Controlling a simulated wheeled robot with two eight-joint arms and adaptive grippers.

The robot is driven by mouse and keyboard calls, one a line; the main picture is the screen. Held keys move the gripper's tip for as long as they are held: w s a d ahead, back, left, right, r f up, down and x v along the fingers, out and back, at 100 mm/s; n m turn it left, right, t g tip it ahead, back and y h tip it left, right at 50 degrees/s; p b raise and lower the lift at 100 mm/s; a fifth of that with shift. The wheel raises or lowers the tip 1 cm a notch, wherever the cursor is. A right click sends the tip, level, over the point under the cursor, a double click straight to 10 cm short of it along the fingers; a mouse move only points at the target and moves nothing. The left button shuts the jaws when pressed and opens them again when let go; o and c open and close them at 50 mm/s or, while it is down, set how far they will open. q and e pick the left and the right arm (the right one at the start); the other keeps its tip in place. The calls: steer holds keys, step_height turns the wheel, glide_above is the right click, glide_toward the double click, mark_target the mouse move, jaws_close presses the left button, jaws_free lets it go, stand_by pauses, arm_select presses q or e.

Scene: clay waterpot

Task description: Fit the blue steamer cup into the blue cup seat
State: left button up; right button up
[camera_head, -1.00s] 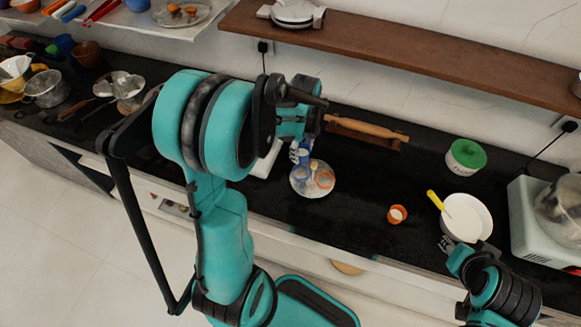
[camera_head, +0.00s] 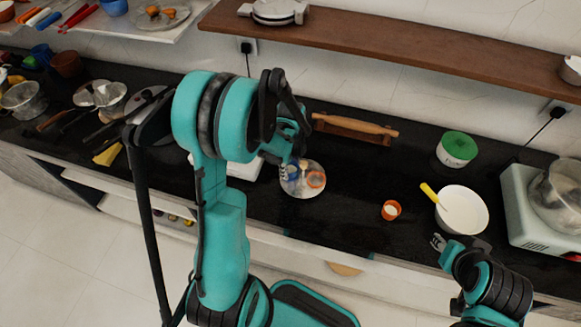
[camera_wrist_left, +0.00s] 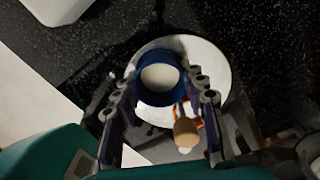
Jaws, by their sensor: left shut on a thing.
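The blue steamer cup (camera_wrist_left: 160,77) shows in the left wrist view as a blue ring with a pale inside. My left gripper (camera_wrist_left: 161,92) is shut on it, one finger on each side. In the head view the cup (camera_head: 292,173) is small and partly covered by my gripper (camera_head: 290,164), over the left part of a round pale plate (camera_head: 303,193). The blue cup seat cannot be told apart from the cup, so whether they touch is unclear. My right gripper (camera_head: 438,243) is at the counter's front edge by the white bowl; its finger opening is unclear.
An orange ring-shaped piece (camera_head: 316,179) sits on the plate's right, and a wooden-tipped piece (camera_wrist_left: 185,130) stands close to the cup. A white bowl (camera_head: 462,210), orange cup (camera_head: 391,210) and green-lidded tub (camera_head: 457,149) stand to the right. Dark counter between is clear.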

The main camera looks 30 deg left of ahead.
arm_select(q)
steer(key=o, duration=0.9)
steer(key=shift+f, duration=0.1)
steer(key=shift+r, duration=0.2)
step_height(320, 180, up, 11)
steer(key=p, duration=0.4)
steer(key=s+d+r+n+t, duration=0.2)
steer(key=s+d+r+n, duration=0.1)
steer(key=n, duration=0.3)
steer(key=s+d+r+n+t, duration=0.2)
steer(key=s+d+r+n, duration=0.2)
steer(key=n, duration=0.3)
steer(key=s+d+r+n+t, duration=0.3)
steer(key=s+r+n, duration=0.1)
steer(key=n, duration=0.2)
steer(key=shift+d+n, duration=0.3)
steer(key=shift+n, duration=0.1)
steer(key=shift+f, duration=0.1)
